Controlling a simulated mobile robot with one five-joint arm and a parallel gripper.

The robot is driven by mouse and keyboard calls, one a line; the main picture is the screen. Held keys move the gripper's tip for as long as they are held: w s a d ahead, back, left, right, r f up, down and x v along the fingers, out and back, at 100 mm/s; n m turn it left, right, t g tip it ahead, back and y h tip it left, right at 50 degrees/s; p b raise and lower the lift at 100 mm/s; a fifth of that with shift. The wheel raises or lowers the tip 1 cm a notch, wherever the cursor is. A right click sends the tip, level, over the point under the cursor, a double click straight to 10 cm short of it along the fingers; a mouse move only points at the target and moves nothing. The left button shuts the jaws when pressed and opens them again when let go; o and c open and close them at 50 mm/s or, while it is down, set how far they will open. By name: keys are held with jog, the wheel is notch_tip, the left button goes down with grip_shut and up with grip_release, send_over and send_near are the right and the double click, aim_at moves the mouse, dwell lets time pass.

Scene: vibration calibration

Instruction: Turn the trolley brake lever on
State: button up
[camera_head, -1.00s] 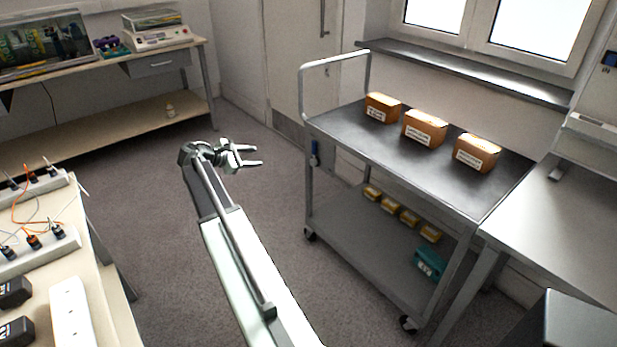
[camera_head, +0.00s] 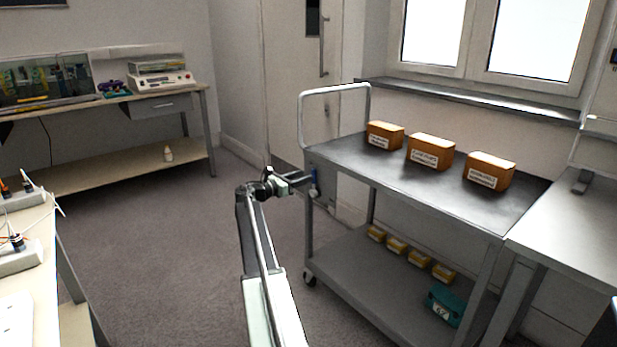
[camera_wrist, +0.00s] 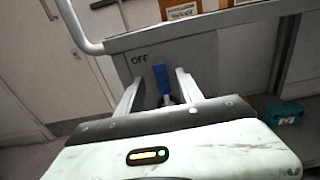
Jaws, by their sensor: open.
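The grey trolley (camera_head: 340,160) stands right of centre in the head view. Its blue brake lever (camera_wrist: 161,76) shows in the wrist view on the trolley's end panel, just right of the printed word OFF. The lever also shows, small, in the head view (camera_head: 314,186). My gripper (camera_head: 306,179) is at the trolley's near left end. In the wrist view the gripper (camera_wrist: 157,88) is open, with one finger on each side of the lever. I cannot tell whether either finger touches it. The lower part of the lever is partly hidden by my gripper.
Several orange-brown boxes (camera_head: 431,151) stand on the trolley top. Small yellow boxes (camera_head: 418,257) and a teal case (camera_head: 445,307) are on its lower shelf. A metal table (camera_head: 570,225) adjoins on the right. A bench (camera_head: 20,265) stands at left; the floor (camera_head: 150,235) between is clear.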

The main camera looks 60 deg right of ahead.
aim_at(312, 173)
jog(key=x, duration=0.3)
jog(key=shift+s+d, duration=0.1)
jog(key=shift+d, duration=0.3)
grip_shut()
dwell(1.0)
